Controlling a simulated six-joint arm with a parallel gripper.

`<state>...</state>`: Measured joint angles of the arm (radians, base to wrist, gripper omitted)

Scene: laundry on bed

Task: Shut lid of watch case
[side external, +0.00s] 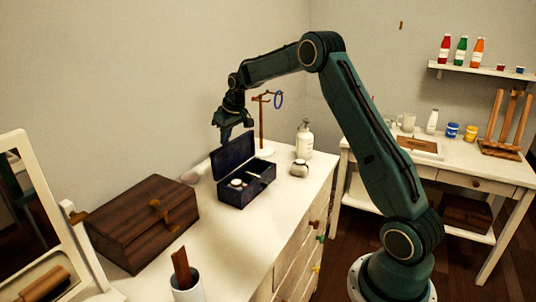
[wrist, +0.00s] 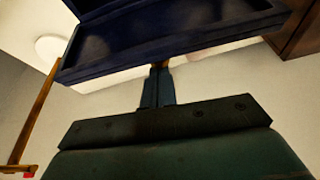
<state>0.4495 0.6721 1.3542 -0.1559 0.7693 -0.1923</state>
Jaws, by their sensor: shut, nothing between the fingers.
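The watch case (side external: 245,189) is a dark blue box on the white dresser top, with its lid (side external: 232,160) standing open at the back. Small pale items, one of them round and watch-like (side external: 237,184), lie inside. My gripper (side external: 224,138) is above and close to the lid's upper edge, fingers shut and empty. In the wrist view the shut fingers (wrist: 160,70) point at a dark blue recessed part of the case (wrist: 170,38). I cannot tell whether they touch it.
A brown wooden box (side external: 140,225) stands left of the case, and a mirror (side external: 30,215) stands farther left. A wooden stand with a blue ring (side external: 262,120) is behind the case. A white pump bottle (side external: 304,140) and small jar (side external: 299,168) are to its right.

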